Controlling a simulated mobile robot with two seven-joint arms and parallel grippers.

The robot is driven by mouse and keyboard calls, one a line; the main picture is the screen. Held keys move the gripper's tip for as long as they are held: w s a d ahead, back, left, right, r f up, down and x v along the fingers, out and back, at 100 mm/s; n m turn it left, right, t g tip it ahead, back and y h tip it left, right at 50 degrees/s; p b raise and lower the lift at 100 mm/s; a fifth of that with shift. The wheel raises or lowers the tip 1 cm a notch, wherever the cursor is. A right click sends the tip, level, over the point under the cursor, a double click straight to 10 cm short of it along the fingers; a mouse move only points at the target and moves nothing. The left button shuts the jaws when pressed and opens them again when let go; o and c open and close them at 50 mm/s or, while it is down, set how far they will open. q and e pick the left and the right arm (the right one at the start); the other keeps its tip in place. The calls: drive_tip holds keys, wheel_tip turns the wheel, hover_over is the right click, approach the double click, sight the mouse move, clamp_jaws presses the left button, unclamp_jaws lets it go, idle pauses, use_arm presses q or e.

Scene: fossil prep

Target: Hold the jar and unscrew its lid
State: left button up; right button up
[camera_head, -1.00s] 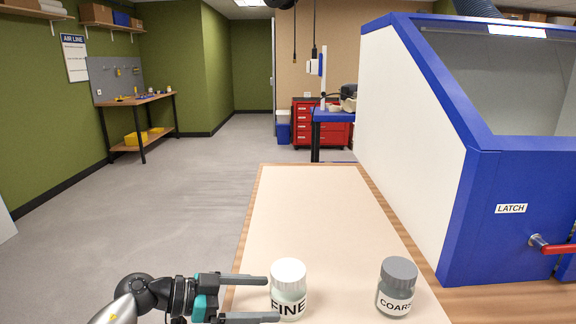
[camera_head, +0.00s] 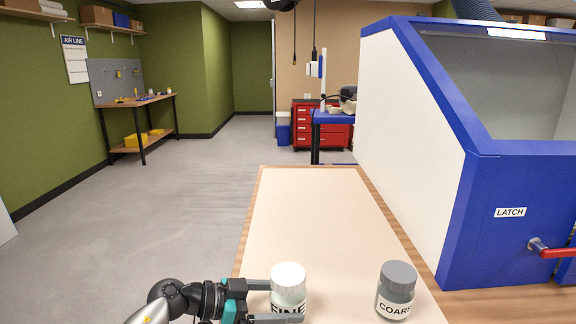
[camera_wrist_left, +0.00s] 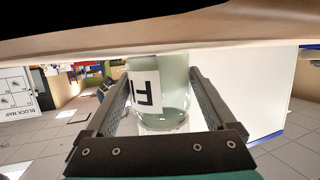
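A jar labelled FINE (camera_head: 288,288) with a white lid (camera_head: 288,275) stands upright on the table at the lower middle of the head view. A second jar, labelled COARSE (camera_head: 396,293), has a grey lid and stands to its right. My left gripper (camera_head: 288,301) is open, with its fingers around the FINE jar, one on the far side and one across the front. In the left wrist view the FINE jar (camera_wrist_left: 168,95) sits between the two fingers, with gaps visible on both sides. My right gripper is not in view.
The table (camera_head: 310,215) has a clear beige top beyond the jars. A blue and white cabinet (camera_head: 480,220) with a red latch handle (camera_head: 556,251) stands along the right. Open floor lies to the left.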

use_arm(q)
drive_tip(key=c, duration=1.2)
drive_tip(key=o, duration=1.3)
clamp_jaws()
